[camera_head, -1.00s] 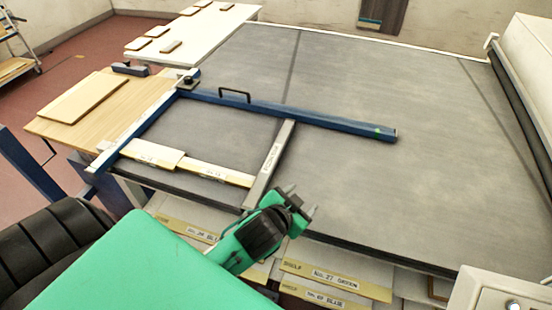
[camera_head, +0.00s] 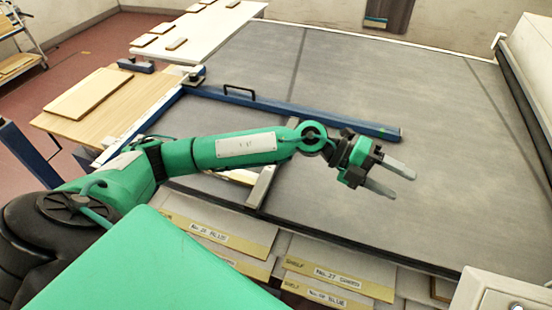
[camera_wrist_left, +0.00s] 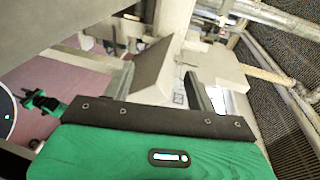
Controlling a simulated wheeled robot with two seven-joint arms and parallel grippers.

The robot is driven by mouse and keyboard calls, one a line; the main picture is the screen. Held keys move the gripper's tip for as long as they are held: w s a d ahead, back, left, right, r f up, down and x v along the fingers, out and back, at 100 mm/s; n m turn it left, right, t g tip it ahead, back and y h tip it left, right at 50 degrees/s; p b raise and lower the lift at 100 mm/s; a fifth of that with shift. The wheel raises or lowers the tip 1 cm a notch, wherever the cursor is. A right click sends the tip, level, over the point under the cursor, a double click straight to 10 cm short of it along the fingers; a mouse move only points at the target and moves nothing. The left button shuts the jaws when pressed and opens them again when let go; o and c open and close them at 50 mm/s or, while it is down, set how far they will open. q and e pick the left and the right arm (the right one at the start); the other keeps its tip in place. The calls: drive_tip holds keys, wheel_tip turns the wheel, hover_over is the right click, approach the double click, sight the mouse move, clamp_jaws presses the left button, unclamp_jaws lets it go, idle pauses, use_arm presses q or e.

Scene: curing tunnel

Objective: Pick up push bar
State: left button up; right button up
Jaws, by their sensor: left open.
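A grey labelled bar (camera_head: 263,188) lies across the grey belt surface, from the blue rail toward the near edge. My left forearm hides its middle. Its label is too small to read, and I cannot tell whether this bar or the blue rail is the push bar. The blue rail (camera_head: 340,122) has a black handle (camera_head: 238,93) on top. My left gripper (camera_head: 402,182) is open and empty over the belt surface, right of the grey bar and apart from it. In the left wrist view, pale grey surfaces show beyond the fingers; I cannot identify them. My right gripper is not in view.
The grey belt surface (camera_head: 440,120) is wide and clear to the right. A wooden side table (camera_head: 120,105) holds a board at left. A white table (camera_head: 215,35) with several small boards stands behind. Labelled shelf fronts (camera_head: 338,278) lie below the near edge. A white machine housing stands at right.

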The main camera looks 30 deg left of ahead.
use_arm(q)
drive_tip(key=w+a+f+m+g+y, duration=0.1)
drive_tip(key=w+a+f+y, duration=0.2)
drive_tip(key=a+y, duration=0.35)
drive_tip(key=w+a+f+y, duration=0.2)
drive_tip(key=a+f+y, duration=0.1)
drive_tip(key=a, duration=0.7)
drive_tip(key=w+a+r+n+y, duration=0.2)
drive_tip(key=a+y, duration=0.4)
drive_tip(key=a, duration=1.1)
drive_tip(key=shift+g, duration=0.3)
wheel_tip(320, 180, down, 8)
drive_tip(key=shift+s+r+p, duration=0.1)
drive_tip(key=shift+s+p, duration=0.05)
drive_tip(key=shift+p, duration=1.1)
wheel_tip(320, 180, down, 4)
drive_tip(key=p, duration=0.2)
drive_tip(key=shift+d+f+p, duration=0.1)
drive_tip(key=shift+f+p, duration=0.15)
drive_tip(key=shift+p, duration=0.15)
drive_tip(key=shift+f, duration=0.4)
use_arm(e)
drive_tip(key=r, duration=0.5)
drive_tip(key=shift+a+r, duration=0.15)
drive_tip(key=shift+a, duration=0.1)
use_arm(q)
drive_tip(key=shift+c, duration=0.3)
drive_tip(key=c, duration=1.1)
clamp_jaws()
